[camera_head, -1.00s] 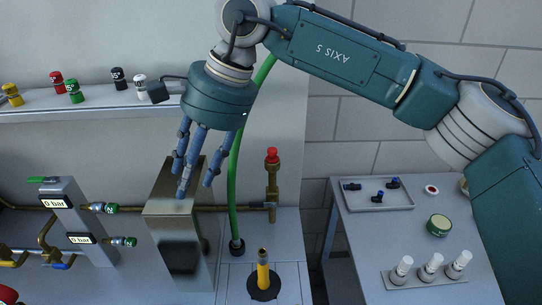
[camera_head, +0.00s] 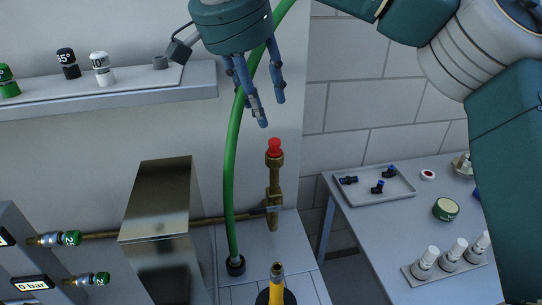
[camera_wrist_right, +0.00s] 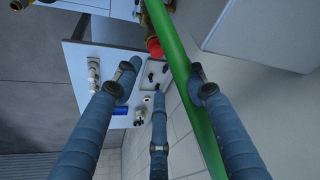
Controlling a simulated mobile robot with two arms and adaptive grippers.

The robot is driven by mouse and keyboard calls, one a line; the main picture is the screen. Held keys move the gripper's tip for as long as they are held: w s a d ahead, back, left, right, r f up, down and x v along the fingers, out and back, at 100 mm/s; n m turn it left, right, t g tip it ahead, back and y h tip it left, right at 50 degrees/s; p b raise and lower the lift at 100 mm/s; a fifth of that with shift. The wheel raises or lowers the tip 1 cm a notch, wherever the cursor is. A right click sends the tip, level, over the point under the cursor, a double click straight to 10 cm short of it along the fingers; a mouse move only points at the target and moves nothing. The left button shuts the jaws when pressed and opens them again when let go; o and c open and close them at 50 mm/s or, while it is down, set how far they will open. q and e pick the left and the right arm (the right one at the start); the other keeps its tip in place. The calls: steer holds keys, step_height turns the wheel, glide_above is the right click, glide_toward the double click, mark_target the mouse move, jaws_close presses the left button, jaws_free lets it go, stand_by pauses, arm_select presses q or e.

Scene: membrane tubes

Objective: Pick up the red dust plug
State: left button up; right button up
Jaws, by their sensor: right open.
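The red dust plug (camera_head: 275,147) sits on top of an upright brass pipe fitting (camera_head: 274,190) by the wall in the head view. It also shows in the right wrist view (camera_wrist_right: 154,48), at the upper middle, between two of the spread fingers and left of the green hose. My right gripper (camera_head: 262,105) is open and empty, fingers pointing down, above and slightly left of the plug and apart from it. In the right wrist view its three blue fingers (camera_wrist_right: 158,95) are spread. My left gripper is not in view.
A green hose (camera_head: 231,170) runs up behind my right gripper, close to its fingers. A steel box (camera_head: 160,215) stands left, below a shelf (camera_head: 120,103) with coloured caps. A side table (camera_head: 375,240) at right holds a tray (camera_head: 400,198) of small fittings and several white-capped tubes.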

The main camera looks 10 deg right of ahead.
mark_target(274, 140)
steer(key=p+x, duration=0.1)
steer(key=x, duration=0.3)
steer(key=p+x, duration=0.1)
steer(key=x, duration=0.4)
steer(key=shift+s+d+f, duration=0.1)
steer(key=shift+d+f, duration=0.05)
steer(key=shift+f, duration=0.2)
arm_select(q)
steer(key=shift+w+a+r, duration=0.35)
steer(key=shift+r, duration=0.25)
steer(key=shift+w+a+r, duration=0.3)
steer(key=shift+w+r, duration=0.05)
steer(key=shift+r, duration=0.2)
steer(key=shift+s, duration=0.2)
arm_select(e)
steer(key=c, duration=1)
